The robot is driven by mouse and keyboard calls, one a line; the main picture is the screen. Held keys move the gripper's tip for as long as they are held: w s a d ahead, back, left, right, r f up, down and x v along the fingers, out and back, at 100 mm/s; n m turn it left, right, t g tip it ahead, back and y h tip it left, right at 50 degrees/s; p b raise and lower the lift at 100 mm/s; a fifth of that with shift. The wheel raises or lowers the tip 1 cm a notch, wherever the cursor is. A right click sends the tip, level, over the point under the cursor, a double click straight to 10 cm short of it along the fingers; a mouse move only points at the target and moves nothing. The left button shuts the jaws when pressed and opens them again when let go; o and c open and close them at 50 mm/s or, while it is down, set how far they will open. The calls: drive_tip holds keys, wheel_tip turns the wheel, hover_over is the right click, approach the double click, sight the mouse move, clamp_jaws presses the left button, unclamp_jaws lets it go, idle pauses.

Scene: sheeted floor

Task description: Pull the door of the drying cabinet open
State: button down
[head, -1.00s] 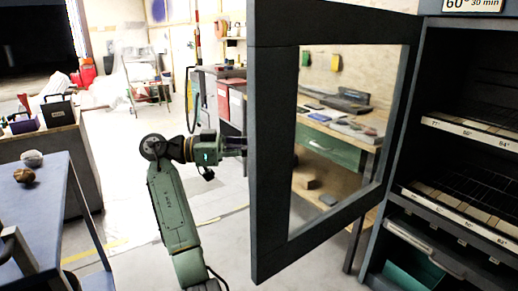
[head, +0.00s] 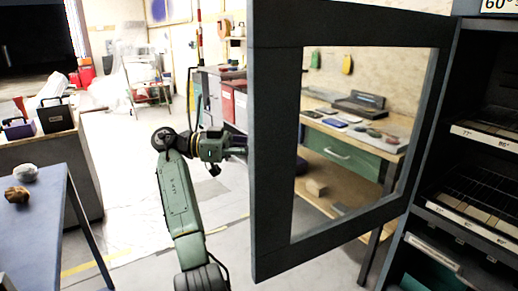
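The drying cabinet (head: 448,150) stands at the right edge of the head view, with wire shelves showing inside. Its door (head: 275,145), a dark frame around a clear window, stands swung wide open toward me, hinged at the cabinet's left side. The gripper's fingers and any door handle are hidden behind the door frame, so I cannot tell whether the fingers hold anything.
A blue table (head: 45,225) with two lumps, one brown (head: 17,194) and one pale (head: 25,173), stands at the left. A workbench with a green drawer (head: 342,152) shows through the door window.

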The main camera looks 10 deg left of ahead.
idle(0.4)
drive_tip(key=c, duration=1.7)
unclamp_jaws()
drive_tip(key=shift+o, duration=0.2)
drive_tip(key=shift+a, duration=0.1)
drive_tip(key=a, duration=0.7)
drive_tip(key=shift+a, duration=0.25)
